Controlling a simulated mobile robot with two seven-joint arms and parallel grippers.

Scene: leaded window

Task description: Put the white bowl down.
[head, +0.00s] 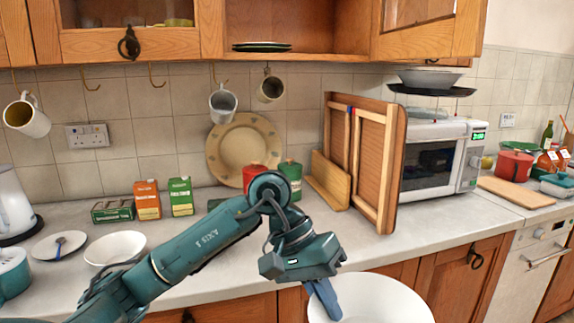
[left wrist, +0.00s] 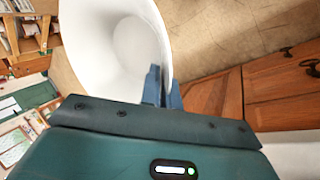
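The white bowl (head: 385,300) is at the bottom of the head view, in front of the counter and its cupboard doors, cut off by the frame edge. My left gripper (head: 324,302) points down at the bowl's left side. In the left wrist view the blue fingers (left wrist: 162,88) are closed on the rim of the white bowl (left wrist: 90,50), one on each side of the wall. The bowl is tilted in that view, and floor shows beyond it. My right gripper is in neither view.
The grey counter (head: 415,228) has a clear stretch before the microwave (head: 430,160) and wooden boards (head: 365,160). Another white bowl (head: 115,248), a saucer (head: 45,248), a kettle (head: 12,205) and several boxes stand at left. Mugs hang above from hooks.

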